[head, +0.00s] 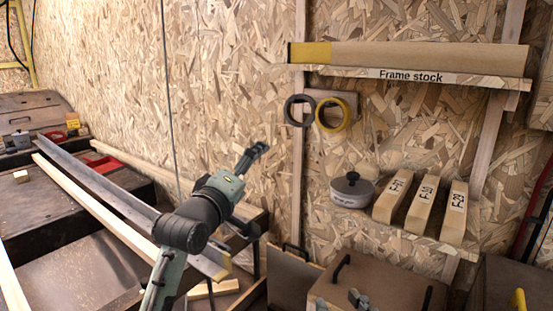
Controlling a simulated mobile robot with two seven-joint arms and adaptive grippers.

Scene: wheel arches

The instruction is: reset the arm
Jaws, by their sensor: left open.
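My left arm comes in from the bottom edge, left of the middle of the head view. My left gripper (258,190) is open, its dark fingers spread wide, one pointing up and one lower down. Nothing shows between the fingers. It appears in front of the chipboard wall and the end of the workbench, clear of the shelves. My right gripper is not clearly in view.
A shelf marked Frame stock (415,76) holds a long wooden piece (430,56). Tape rolls (333,115) hang below. A lower shelf holds a grey round pot (351,190) and wooden blocks (420,205). Long strips (95,205) lie across the left bench. A brown box (385,280) stands below.

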